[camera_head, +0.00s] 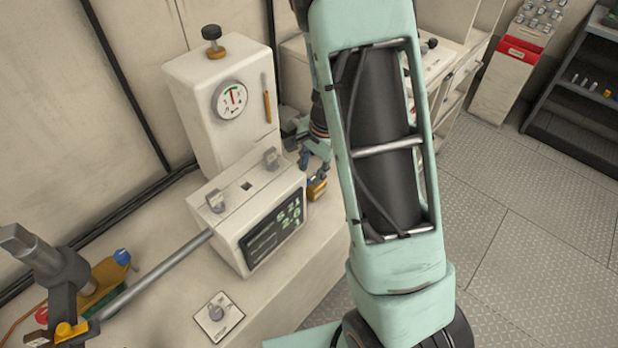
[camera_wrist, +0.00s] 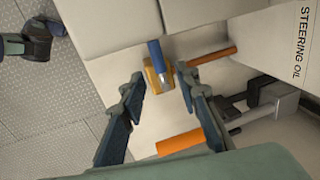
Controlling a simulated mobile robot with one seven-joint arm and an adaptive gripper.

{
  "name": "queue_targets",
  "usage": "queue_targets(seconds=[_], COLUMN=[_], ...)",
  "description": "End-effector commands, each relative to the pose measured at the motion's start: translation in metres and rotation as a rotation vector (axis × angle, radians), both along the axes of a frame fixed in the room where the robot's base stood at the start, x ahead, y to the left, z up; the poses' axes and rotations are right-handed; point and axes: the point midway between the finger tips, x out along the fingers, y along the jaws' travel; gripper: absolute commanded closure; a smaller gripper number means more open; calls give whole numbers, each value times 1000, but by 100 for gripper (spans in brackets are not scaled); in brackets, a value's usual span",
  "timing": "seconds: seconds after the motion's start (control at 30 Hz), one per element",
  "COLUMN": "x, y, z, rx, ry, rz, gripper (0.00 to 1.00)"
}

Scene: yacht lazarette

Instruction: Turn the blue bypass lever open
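The blue lever (camera_wrist: 155,52) shows in the wrist view, attached to a brass valve body (camera_wrist: 157,78) beside a light housing. My gripper (camera_wrist: 161,90) is open, with one dark blue finger on each side of the view. The valve body appears ahead of the gap between the fingertips. Nothing is held, and contact with the lever is not visible. In the head view, my gripper (camera_head: 312,160) is partly hidden behind my arm, close to the brass valve body (camera_head: 317,188). The lever itself is hard to make out there.
A copper-coloured pipe (camera_wrist: 212,56) lies right of the valve. An orange cylinder (camera_wrist: 181,143) and a dark clamp-like fitting (camera_wrist: 250,105) are nearby. A display box (camera_head: 262,226) and a gauge cabinet (camera_head: 205,115) stand left of my gripper. Open floor (camera_head: 520,225) lies right.

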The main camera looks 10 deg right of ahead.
Motion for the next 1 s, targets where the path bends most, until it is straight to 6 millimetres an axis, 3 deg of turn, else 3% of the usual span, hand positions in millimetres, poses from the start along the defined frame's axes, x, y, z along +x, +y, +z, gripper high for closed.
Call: queue_targets(seconds=[0.2,0.57,0.83,1.0], x=[4,5,5,5], y=[2,4,3,3], z=[-26,-31,-31,-31], rx=[0,1,0,0], ry=[0,-1,0,0], rz=[-1,-1,-1,-1], gripper=[70,70,98,100])
